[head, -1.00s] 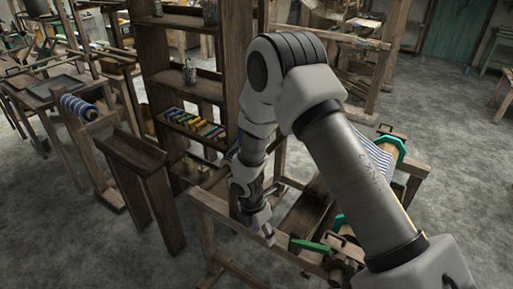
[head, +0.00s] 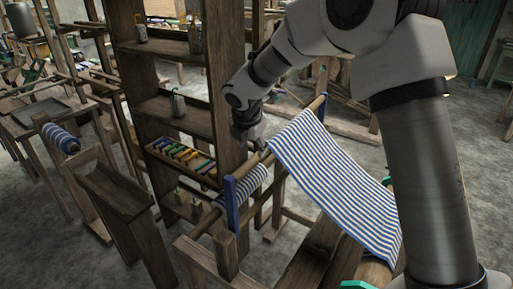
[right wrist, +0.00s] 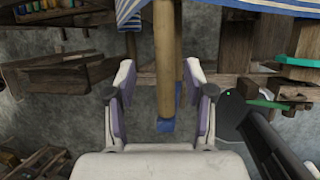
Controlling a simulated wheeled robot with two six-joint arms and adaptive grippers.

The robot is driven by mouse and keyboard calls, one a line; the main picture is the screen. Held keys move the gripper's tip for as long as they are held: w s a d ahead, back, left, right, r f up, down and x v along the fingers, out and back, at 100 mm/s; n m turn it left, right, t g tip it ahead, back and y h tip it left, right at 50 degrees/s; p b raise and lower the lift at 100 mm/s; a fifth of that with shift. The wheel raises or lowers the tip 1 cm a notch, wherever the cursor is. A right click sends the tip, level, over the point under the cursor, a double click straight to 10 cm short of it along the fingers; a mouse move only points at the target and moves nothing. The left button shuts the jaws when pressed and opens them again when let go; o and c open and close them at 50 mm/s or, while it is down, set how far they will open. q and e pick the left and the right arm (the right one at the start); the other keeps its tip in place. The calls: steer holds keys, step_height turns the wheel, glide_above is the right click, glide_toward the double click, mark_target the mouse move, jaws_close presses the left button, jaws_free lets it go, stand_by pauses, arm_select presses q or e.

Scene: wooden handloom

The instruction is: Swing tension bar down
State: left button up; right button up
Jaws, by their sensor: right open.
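The tension bar appears to be the round wooden bar (right wrist: 165,60) with a blue end, and striped cloth lies over its far part. In the head view blue-and-white striped cloth (head: 335,175) slopes down from the raised bar, and a blue upright arm (head: 232,205) stands at the left. My right gripper (head: 252,138) is beside the bar's left end, its fingers partly hidden. In the right wrist view my right gripper (right wrist: 163,105) is open, with the bar's end between its two fingers in the picture; I see no contact. My left gripper is not in view.
A wooden shelf (head: 178,108) with colored spools (head: 182,153) stands close to the left of my right gripper. The loom's wooden frame (head: 205,265) is in front. Another loom stands at the far left.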

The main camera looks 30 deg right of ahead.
mark_target(252, 160)
steer(key=shift+s+a+f, duration=0.1)
steer(key=shift+a+f, duration=0.05)
steer(key=shift+f, duration=0.15)
steer(key=shift+s+a+f+p, duration=0.15)
steer(key=shift+s+a+f, duration=0.05)
steer(key=shift+f, duration=0.2)
steer(key=shift+s+a+f+p, duration=0.15)
steer(key=shift+s+a+f, duration=0.05)
steer(key=shift+f, duration=0.15)
steer(key=f, duration=0.1)
steer(key=w+d+f, duration=0.2)
steer(key=f, duration=0.1)
steer(key=shift+w+d, duration=0.2)
steer(key=shift+s+a+r, duration=0.35)
steer(key=shift+s+a, duration=0.05)
steer(key=c, duration=0.3)
steer(key=shift+s+a+r, duration=0.1)
steer(key=c, duration=0.6)
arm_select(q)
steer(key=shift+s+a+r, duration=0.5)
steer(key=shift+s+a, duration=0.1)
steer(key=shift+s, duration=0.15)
arm_select(e)
jaws_close()
